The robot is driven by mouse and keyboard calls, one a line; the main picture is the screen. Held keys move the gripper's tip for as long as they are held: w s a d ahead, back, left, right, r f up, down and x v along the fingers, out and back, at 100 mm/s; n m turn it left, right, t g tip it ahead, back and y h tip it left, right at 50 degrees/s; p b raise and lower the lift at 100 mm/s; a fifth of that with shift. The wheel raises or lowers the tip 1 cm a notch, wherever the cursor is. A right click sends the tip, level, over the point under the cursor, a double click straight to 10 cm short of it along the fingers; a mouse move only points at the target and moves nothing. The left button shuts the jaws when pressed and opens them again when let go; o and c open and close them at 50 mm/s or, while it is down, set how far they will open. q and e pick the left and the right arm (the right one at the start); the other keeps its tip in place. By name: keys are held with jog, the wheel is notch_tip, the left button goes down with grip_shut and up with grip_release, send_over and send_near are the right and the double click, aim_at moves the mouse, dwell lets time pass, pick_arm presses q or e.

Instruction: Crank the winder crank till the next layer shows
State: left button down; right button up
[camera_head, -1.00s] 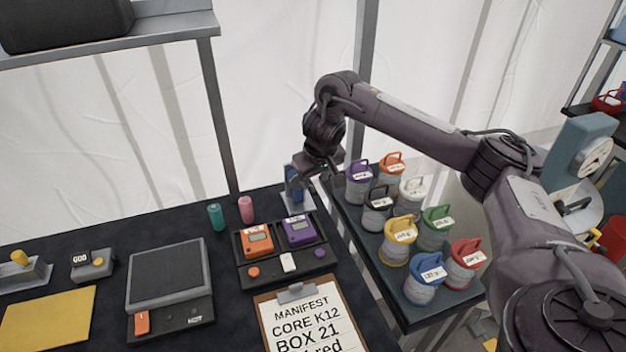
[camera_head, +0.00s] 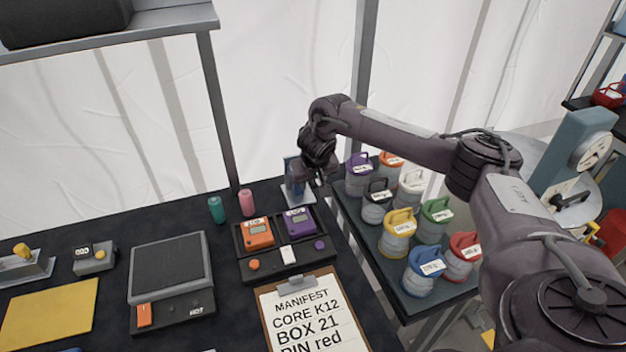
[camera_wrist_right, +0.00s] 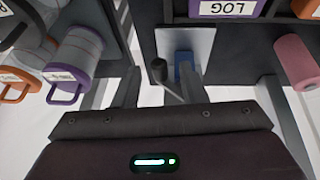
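The winder (camera_head: 292,180) is a small blue upright device on a pale base plate, at the back right corner of the dark table. My right gripper (camera_head: 316,180) is low beside it and partly hides it. In the right wrist view, the winder's base plate (camera_wrist_right: 202,48) and blue body (camera_wrist_right: 183,66) lie beyond the fingers. The winder crank (camera_wrist_right: 166,78), a grey arm with a dark knob, shows between the two spread fingers of my right gripper (camera_wrist_right: 160,82). I cannot tell whether a finger touches it. My left gripper is not in view.
A rack of lidded canisters (camera_head: 404,302) stands close on the right. Purple (camera_head: 299,222) and orange (camera_head: 257,233) devices sit in a dark tray in front of the winder. Pink (camera_head: 246,203) and teal (camera_head: 216,210) cylinders stand to its left. A clipboard (camera_head: 308,320) lies nearer.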

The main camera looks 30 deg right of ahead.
grip_shut()
dwell(0.3)
